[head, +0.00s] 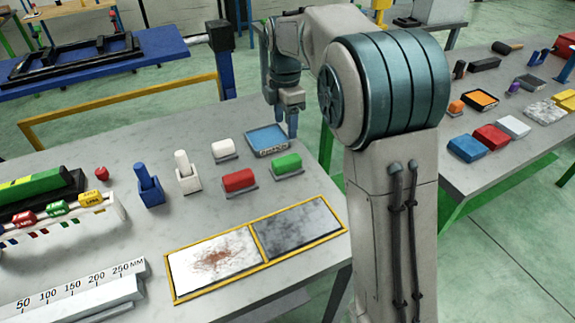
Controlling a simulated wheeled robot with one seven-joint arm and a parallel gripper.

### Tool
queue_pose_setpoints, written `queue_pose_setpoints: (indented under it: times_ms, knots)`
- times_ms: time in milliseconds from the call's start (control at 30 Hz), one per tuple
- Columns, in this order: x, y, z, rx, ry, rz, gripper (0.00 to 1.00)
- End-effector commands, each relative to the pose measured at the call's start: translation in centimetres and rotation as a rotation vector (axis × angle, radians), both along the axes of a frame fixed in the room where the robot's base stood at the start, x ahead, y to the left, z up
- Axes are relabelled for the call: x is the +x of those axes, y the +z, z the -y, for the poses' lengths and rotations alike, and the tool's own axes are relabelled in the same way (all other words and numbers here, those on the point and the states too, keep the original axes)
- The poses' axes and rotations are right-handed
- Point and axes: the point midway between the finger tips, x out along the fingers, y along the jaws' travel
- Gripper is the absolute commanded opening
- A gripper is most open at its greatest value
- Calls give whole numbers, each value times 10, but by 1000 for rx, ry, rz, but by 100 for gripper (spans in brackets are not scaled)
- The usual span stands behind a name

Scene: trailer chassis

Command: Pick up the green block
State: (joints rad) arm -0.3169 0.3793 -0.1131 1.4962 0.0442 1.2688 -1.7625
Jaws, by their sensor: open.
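The green block (287,163) lies on a thin dark base on the grey table, toward its right edge. My gripper (287,128) hangs pointing down above and behind the green block, by the right side of the blue tray (264,139). It is open and apart from the block. Nothing shows between its fingers, though the far finger is partly hidden.
A red block (238,181) stands left of the green one and a white block (224,150) behind it. White (187,173) and blue (149,185) holders stand further left. A yellow-framed panel (258,248) lies in front. A second table (520,185) is at right.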

Motion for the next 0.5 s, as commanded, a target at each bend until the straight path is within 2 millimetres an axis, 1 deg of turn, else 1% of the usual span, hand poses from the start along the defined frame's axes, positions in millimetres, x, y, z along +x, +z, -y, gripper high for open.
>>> queue_pose_setpoints:
  times_ms: [300, 400, 500]
  knots:
    - [0, -59, 0, -2, 7, -3, 58]
    - [0, -73, -1, -1, 8, -3, 58]
    - [0, -80, 0, 0, 7, -1, 58]
